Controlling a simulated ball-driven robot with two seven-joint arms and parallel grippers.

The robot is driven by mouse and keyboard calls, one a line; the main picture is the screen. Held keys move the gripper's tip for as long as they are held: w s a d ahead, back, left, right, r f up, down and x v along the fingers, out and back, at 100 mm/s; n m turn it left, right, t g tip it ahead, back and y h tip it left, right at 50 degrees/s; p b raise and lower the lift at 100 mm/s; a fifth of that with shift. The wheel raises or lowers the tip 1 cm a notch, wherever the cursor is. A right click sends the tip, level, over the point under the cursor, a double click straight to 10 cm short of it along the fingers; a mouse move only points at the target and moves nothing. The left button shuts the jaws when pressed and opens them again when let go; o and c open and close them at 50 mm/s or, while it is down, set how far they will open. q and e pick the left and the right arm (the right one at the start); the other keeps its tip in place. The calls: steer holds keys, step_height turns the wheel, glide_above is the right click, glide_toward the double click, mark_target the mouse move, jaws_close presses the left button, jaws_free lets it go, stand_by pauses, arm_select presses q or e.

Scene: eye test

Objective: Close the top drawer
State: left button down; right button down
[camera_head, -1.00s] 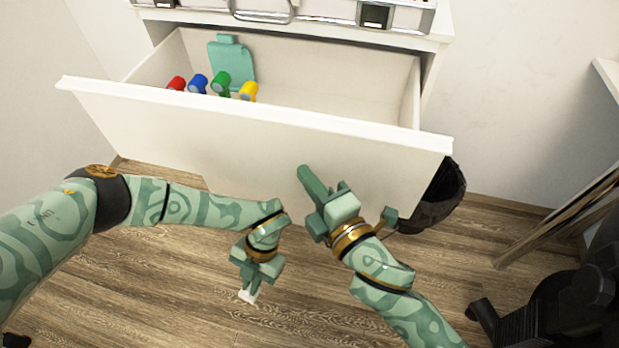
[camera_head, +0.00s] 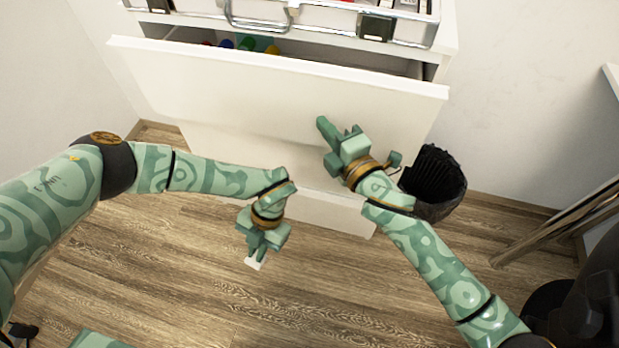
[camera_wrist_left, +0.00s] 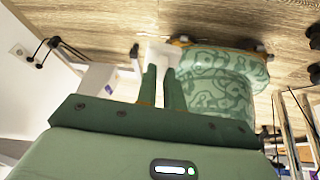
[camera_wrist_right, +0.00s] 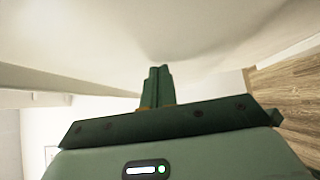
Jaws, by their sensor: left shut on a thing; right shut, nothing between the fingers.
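The white top drawer (camera_head: 230,85) is partly open, with a narrow gap behind its front panel. My right gripper (camera_head: 323,124) is shut and empty, its fingertips at the drawer's front panel, right of centre. In the right wrist view the shut fingers (camera_wrist_right: 158,72) point at a pale surface; whether they touch it I cannot tell. My left gripper (camera_head: 256,254) hangs low in front of the cabinet, pointing down, shut on a small white object (camera_head: 254,264). The white object also shows between the fingertips in the left wrist view (camera_wrist_left: 160,54).
Coloured items (camera_head: 247,43) show in the drawer gap, mostly hidden by the panel. A metal-edged case (camera_head: 300,18) lies on the cabinet top. A black bin (camera_head: 440,180) stands right of the cabinet. The wooden floor (camera_head: 180,260) in front is mostly clear.

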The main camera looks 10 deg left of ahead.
mark_target(340, 120)
steer(key=w, duration=0.5)
steer(key=shift+b, duration=0.4)
steer(key=shift+w, duration=0.25)
steer(key=shift+w+d+r, duration=0.2)
steer(key=shift+r, duration=0.1)
